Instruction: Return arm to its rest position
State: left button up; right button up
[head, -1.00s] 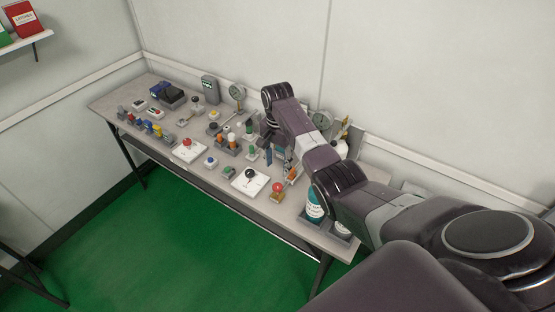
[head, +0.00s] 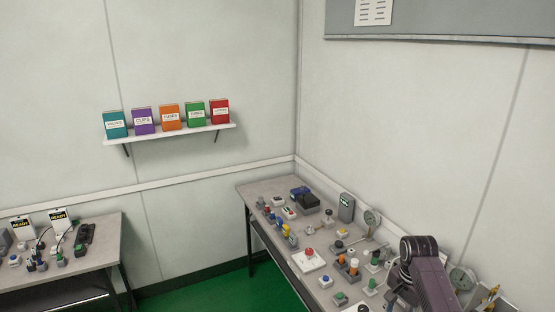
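My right arm comes in at the lower right of the head view, over the near part of the workbench (head: 262,186). Its dark purple links and black joint stand in front of some of the gauges and small parts there. The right gripper is hidden behind the arm or below the picture edge, so its fingers do not show. My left arm and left gripper are outside the view.
The workbench holds switches, a red-button box (head: 309,262), a dial gauge (head: 371,219) and a grey meter (head: 346,207). A wall shelf (head: 170,134) carries several coloured boxes. A second table (head: 100,248) with testers stands at left.

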jog(key=s+a+f+n+t, duration=0.1)
jog(key=s+a+f+n, duration=0.35)
jog(key=s, duration=0.45)
jog(key=s+a+f+n+t, duration=0.1)
jog(key=s+a+f+n, duration=0.2)
jog(key=s+a+n, duration=0.4)
jog(key=s+a+r+n+t, duration=0.1)
jog(key=s+a+r+n, duration=0.2)
jog(key=s, duration=0.5)
jog(key=s+a+r+n, duration=0.15)
jog(key=s+r, duration=0.25)
jog(key=s, duration=0.4)
notch_tip(320, 180, down, 30)
jog(key=s+f+g+b, duration=0.1)
jog(key=s+b, duration=0.1)
jog(key=b, duration=0.2)
jog(key=s+d+f+g+b, duration=0.1)
jog(key=s+f+b, duration=0.3)
jog(key=s+f, duration=1.3)
notch_tip(320, 180, down, 3)
jog(key=shift+d+r+m, duration=0.15)
jog(key=shift+d+m, duration=0.15)
jog(key=shift+d, duration=0.3)
